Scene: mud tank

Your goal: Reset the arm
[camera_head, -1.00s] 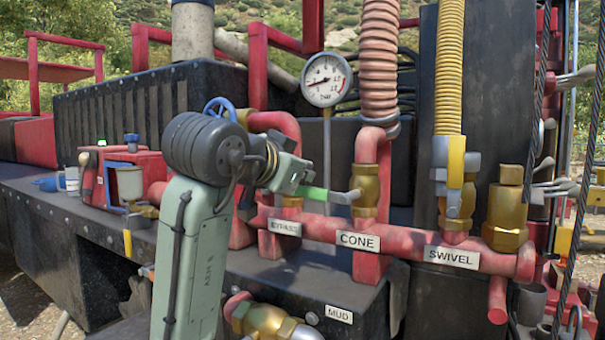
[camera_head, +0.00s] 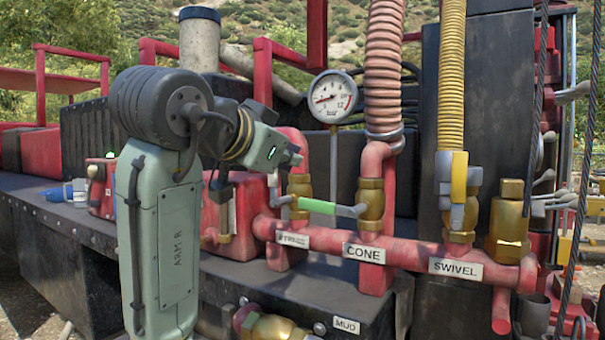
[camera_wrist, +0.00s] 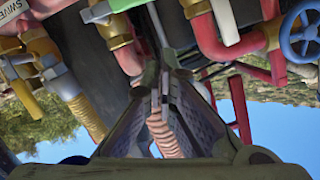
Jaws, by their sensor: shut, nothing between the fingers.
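My arm rises at the left of the head view, bent at the elbow, its wrist reaching right. My gripper (camera_head: 293,157) is above and left of the green valve handle (camera_head: 317,206), apart from it. In the wrist view my gripper (camera_wrist: 163,78) shows its two fingers closed together with nothing between them. The green handle lies level at the CONE branch of the red manifold (camera_head: 400,258). In the head view the fingertips are small and partly merge with the red pipe behind.
A pressure gauge (camera_head: 333,96), a ribbed red hose (camera_head: 384,70) and a yellow hose (camera_head: 451,70) stand behind the manifold. A yellow-handled valve (camera_head: 459,178) is at SWIVEL. A blue handwheel (camera_wrist: 300,35) shows in the wrist view. Open air lies above the left deck.

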